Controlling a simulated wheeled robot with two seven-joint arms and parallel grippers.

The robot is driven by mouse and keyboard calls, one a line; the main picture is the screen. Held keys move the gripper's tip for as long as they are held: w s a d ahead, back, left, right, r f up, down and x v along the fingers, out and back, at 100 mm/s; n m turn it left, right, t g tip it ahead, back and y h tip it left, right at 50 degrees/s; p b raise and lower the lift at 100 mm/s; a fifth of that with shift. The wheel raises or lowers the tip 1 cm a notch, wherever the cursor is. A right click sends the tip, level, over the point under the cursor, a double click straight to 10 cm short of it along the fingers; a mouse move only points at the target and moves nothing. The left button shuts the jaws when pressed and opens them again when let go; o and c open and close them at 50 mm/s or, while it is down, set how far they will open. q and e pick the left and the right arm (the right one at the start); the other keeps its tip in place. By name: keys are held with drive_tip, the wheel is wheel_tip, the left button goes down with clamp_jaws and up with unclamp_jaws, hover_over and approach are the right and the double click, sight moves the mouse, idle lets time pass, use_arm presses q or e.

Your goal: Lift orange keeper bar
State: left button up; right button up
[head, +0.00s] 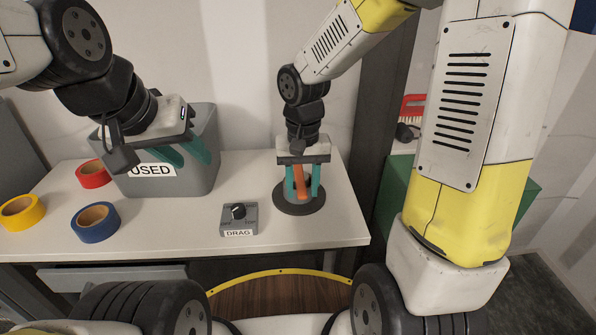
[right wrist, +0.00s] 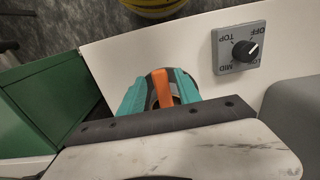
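The orange keeper bar (head: 299,182) stands upright on a grey cylinder with a dark round base (head: 298,207) at the right of the table. My right gripper (head: 303,184) points down over it, with one teal finger on each side of the bar. In the right wrist view the orange bar (right wrist: 161,88) shows between the two spread fingers, with small gaps; firm contact is not visible. The lower part of the bar is partly hidden.
A DRAG dial box (head: 239,220) sits left of the cylinder; it also shows in the right wrist view (right wrist: 238,50). Red (head: 93,174), blue (head: 95,222) and yellow (head: 21,212) tape rolls lie at the left. The table (head: 290,236) is clear near its front right edge.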

clamp_jaws()
idle(1.2)
